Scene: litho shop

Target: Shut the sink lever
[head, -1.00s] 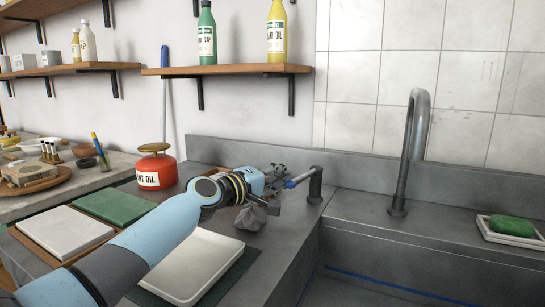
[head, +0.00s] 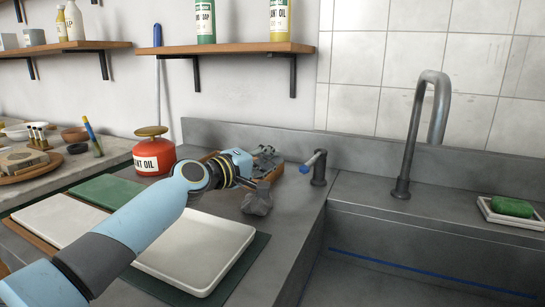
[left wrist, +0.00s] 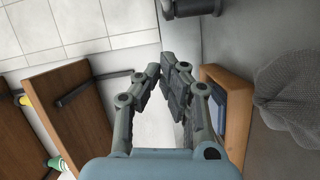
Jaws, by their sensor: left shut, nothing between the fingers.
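The sink lever (head: 314,160) is a grey handle with a blue tip on a short dark post at the left edge of the sink. Its tip points left and towards the front. My left gripper (head: 272,156) is just left of the lever, with a small gap between the fingers and the blue tip. In the left wrist view the fingers (left wrist: 168,75) are together and empty. A dark cylinder (left wrist: 190,8) at the top of that view may be the lever's post. My right gripper is not in view.
The grey tap (head: 408,140) stands right of the lever. A crumpled grey cloth (head: 257,203) and a wooden tray (head: 275,174) lie by my left gripper. A red oil can (head: 153,157) stands left. A white tray (head: 200,255) lies in front. The sink basin looks empty.

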